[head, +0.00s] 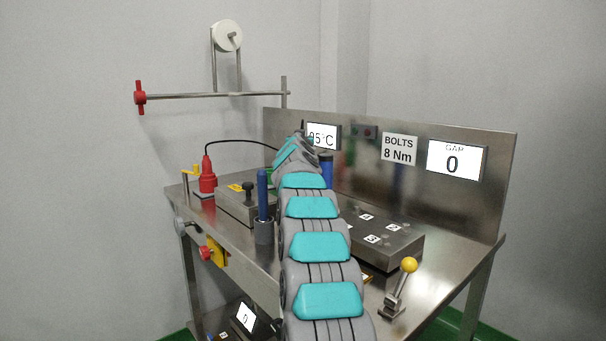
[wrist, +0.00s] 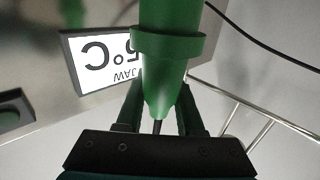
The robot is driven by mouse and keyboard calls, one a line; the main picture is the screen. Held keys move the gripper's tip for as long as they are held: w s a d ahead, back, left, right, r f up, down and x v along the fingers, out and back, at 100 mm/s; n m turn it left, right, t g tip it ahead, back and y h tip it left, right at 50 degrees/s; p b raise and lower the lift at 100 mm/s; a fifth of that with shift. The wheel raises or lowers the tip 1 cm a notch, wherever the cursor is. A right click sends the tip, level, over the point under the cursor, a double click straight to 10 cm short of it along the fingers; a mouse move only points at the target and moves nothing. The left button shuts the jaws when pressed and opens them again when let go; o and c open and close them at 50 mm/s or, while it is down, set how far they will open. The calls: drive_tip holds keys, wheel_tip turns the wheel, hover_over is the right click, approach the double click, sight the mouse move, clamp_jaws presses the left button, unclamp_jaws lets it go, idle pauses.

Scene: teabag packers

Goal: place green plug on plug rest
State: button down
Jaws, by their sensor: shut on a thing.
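The green plug (wrist: 168,75) fills the upper middle of the wrist view, with a wide collar and a tapered end. My gripper (wrist: 160,103) is shut on it, one dark finger on each side of the tapered part. In the head view my arm hides most of the gripper, and only a small green patch (head: 269,174) shows beside the arm; I cannot tell whether it is the plug. I cannot make out the plug rest for certain in either view.
A blue-handled tool (head: 262,190) stands upright left of my arm. A temperature display (wrist: 103,56) is close behind the gripper. A yellow-knobbed lever (head: 404,280) stands front right.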

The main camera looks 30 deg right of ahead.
drive_tip(key=shift+f, duration=2.35)
drive_tip(key=shift+f, duration=0.1)
drive_tip(key=shift+a+f, duration=0.1)
drive_tip(key=shift+f, duration=1.65)
drive_tip(key=shift+f, duration=0.2)
drive_tip(key=c, duration=0.5)
unclamp_jaws()
drive_tip(key=shift+c, duration=0.2)
drive_tip(key=shift+r, duration=0.15)
